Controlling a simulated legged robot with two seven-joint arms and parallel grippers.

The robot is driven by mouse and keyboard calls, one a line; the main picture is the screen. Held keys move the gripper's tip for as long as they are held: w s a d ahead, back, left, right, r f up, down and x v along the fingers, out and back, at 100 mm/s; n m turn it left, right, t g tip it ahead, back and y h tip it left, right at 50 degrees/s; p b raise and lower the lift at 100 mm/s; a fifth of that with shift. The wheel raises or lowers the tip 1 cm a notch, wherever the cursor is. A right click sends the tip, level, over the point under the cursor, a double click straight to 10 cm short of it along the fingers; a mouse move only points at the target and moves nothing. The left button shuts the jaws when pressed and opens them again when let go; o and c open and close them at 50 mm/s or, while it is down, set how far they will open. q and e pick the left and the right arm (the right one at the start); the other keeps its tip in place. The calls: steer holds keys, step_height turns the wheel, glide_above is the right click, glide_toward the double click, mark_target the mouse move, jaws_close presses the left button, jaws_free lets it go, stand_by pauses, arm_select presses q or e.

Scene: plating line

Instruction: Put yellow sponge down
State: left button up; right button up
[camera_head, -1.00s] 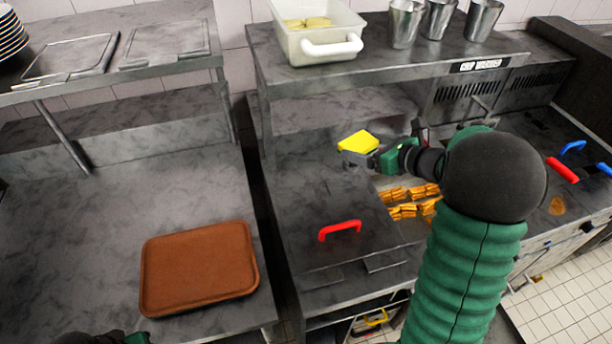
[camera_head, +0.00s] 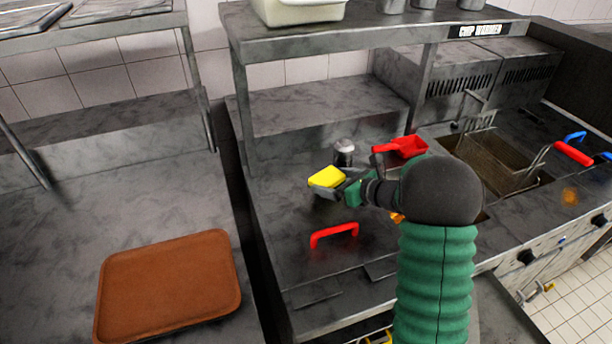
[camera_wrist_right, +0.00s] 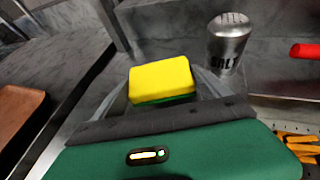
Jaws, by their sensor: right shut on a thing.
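The yellow sponge (camera_head: 327,176) has a green underside and is held in my right gripper (camera_head: 338,186), over the steel counter left of the fryer. In the right wrist view the sponge (camera_wrist_right: 162,80) sits between the fingers of the shut right gripper (camera_wrist_right: 165,92). I cannot tell whether the sponge touches the counter (camera_head: 290,205). My left gripper is not in view.
A salt shaker (camera_head: 344,152) stands just behind the sponge, with a red scoop (camera_head: 402,147) to its right. A red-handled lid (camera_head: 334,233) lies in front. A brown tray (camera_head: 170,285) rests on the left counter. A shelf (camera_head: 330,38) overhangs behind.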

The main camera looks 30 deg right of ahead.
steer(key=p, duration=0.1)
glide_above(307, 174)
steer(key=s+a, duration=0.2)
steer(key=s, duration=0.1)
steer(key=shift+w+d+f, duration=0.1)
steer(key=shift+d+f, duration=0.1)
steer(key=shift+f, duration=0.25)
steer(key=shift+w+f, duration=0.2)
steer(key=shift+f, duration=1.6)
steer(key=o, duration=1.3)
steer(key=v, duration=1.2)
